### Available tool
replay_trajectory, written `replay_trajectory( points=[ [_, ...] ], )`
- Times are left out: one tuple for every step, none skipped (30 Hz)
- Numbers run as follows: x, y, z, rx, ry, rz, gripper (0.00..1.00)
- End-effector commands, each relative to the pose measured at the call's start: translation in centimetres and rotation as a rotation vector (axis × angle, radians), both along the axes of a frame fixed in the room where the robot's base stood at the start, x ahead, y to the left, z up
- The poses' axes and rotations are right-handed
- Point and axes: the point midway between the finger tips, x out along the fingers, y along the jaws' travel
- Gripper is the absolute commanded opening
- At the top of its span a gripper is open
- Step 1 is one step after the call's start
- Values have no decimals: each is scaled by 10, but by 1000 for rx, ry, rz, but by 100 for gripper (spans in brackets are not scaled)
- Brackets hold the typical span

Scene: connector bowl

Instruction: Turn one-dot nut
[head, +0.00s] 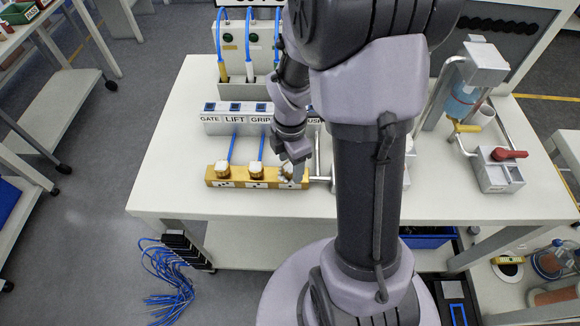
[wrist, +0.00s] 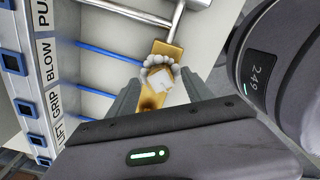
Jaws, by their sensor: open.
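A brass manifold block (head: 240,177) lies near the front edge of the white table. White-topped nuts on brass stand on it: a left nut (head: 221,168), a middle nut (head: 257,170) and a right nut (head: 286,172). Small dot labels mark the block's front face, but the dots are too small to count, so I cannot tell which nut is one-dot. My gripper (head: 296,168) is over the right nut and partly hides it. In the wrist view my gripper (wrist: 160,80) is open, with a white, knurled nut (wrist: 158,74) between or just beyond its fingertips.
Behind the block stands a labelled panel (head: 235,118) reading GATE, LIFT and GRIP. Blue tubes (head: 232,145) run from it towards the block. A metal pipe (head: 320,178) leaves the block's right end.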

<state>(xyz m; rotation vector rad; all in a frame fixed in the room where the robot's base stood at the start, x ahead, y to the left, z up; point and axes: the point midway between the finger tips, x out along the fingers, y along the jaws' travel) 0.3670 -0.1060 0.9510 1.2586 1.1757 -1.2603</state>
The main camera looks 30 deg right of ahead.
Motion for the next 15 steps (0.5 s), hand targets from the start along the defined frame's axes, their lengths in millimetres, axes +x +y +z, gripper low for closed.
replay_trajectory(
  points=[
    [0, 0, -3, 0, 0, 0, 59],
    [0, 0, -4, 0, 0, 1, 59],
    [0, 0, -4, 0, 0, 1, 59],
    [0, 0, -4, 0, -1, 1, 59],
    [0, 0, -4, 0, -1, 0, 59],
    [0, 0, -4, 0, -1, 0, 59],
    [0, 0, -4, 0, -1, 0, 59],
    [0, 0, -4, 0, -1, 0, 59],
    [0, 0, -4, 0, -1, 0, 57],
    [0, 0, -3, 0, -1, 0, 51],
    [0, 0, -3, 0, -1, 0, 45],
    [0, 0, -3, 0, -1, 0, 37],
    [0, 0, -3, 0, -1, 0, 31],
    [0, 0, -3, 0, 0, 0, 25],
    [0, 0, -3, 0, 0, 0, 18]
  ],
)
